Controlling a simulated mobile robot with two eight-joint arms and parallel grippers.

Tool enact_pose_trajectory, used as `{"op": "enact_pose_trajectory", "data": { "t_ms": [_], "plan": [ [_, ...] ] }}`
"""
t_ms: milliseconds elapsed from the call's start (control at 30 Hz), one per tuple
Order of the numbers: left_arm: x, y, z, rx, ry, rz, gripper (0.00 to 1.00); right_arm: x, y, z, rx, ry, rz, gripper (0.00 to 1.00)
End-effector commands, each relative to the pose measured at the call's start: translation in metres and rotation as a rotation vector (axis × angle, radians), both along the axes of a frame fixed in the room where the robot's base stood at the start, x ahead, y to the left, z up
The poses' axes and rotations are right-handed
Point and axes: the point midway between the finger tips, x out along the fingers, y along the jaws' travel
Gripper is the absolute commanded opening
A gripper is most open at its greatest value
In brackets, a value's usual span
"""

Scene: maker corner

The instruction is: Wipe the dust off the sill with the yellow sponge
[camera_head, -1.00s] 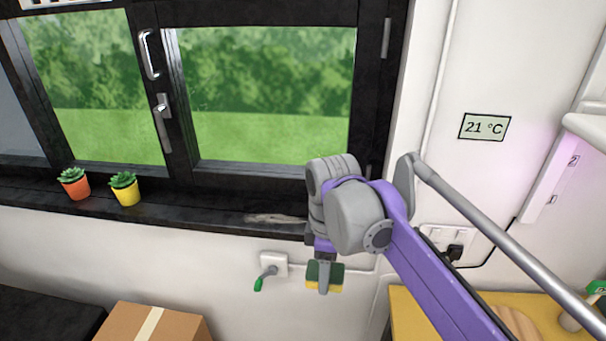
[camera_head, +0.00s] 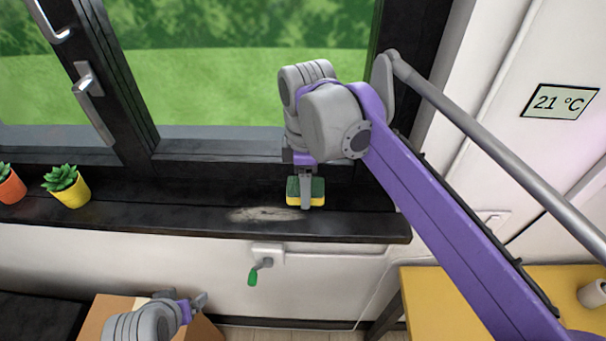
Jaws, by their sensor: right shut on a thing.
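The yellow sponge (camera_head: 318,194) has a dark green top layer. My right gripper (camera_head: 306,203) is shut on it, fingers pointing down. The sponge is over the dark sill (camera_head: 350,226), just right of the dust; I cannot tell whether it touches the sill. The dust (camera_head: 268,214) is a pale greyish streak on the sill's front part. My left gripper (camera_head: 203,302) shows at the bottom left, in front of the cardboard box, well away from the sill; whether its jaws are open is unclear.
A yellow pot with a succulent (camera_head: 70,188) and an orange pot (camera_head: 10,186) stand on the sill at the left. A crank with a green handle (camera_head: 257,271) hangs below the sill. A cardboard box (camera_head: 98,318) is at the lower left, a yellow table (camera_head: 480,300) at the lower right.

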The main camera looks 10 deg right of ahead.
Motion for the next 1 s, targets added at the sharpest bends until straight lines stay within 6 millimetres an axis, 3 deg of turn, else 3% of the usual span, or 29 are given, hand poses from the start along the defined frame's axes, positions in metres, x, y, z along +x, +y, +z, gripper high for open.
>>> {"op": "enact_pose_trajectory", "data": {
  "t_ms": [500, 1000],
  "plan": [
    [-0.019, 0.0, -0.04, 0.0, 0.036, 0.0, 0.85, 0.0, 0.0, -0.052, 0.0, 0.002, 0.0, 0.15],
    [-0.02, 0.0, -0.043, 0.0, 0.038, 0.0, 0.85, 0.0, 0.0, -0.055, 0.0, -0.001, 0.0, 0.15]
  ]
}}
